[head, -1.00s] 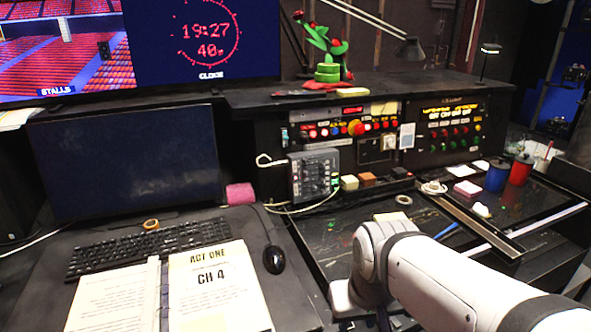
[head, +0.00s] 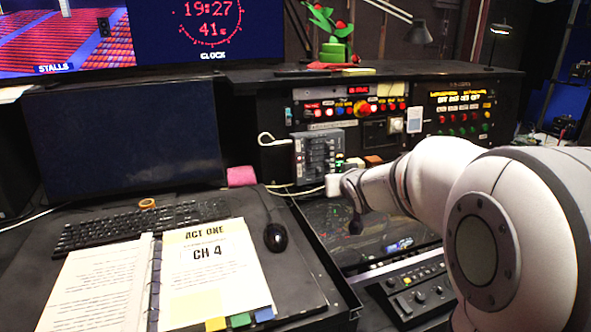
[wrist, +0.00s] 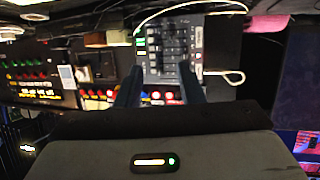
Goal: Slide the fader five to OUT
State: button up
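The grey fader box (head: 318,156) stands upright against the front of the console in the head view, with a column of several dark sliders. It also shows in the wrist view (wrist: 168,48), turned over and with a white cable beside it. The labels are too small to read, so I cannot tell which slider is fader five or where OUT is. My gripper (wrist: 160,82) is open in the wrist view. Its two dark fingers are spread, with the box beyond them and nothing between them. In the head view my white arm reaches in from the right, its end below and right of the box.
Console buttons and lamps (head: 350,108) lie above the box. A white cable (head: 295,190) runs below it. A knob panel (head: 415,292) lies front right.

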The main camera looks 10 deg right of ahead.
aim_at(311, 154)
jog(key=w+a+t+y+b, duration=0.1)
jog(key=w, duration=0.4)
jog(key=w+a+n+t+y+b, duration=0.1)
jog(key=w+a+y, duration=0.1)
jog(key=w, duration=0.4)
jog(key=w+a+n+t+y+b, duration=0.1)
jog(key=w+t, duration=0.1)
jog(key=w, duration=0.4)
jog(key=shift+w+a+f+y, duration=0.15)
jog(key=shift+w+f+y, duration=0.1)
jog(key=shift+f+y, duration=0.1)
grip_shut()
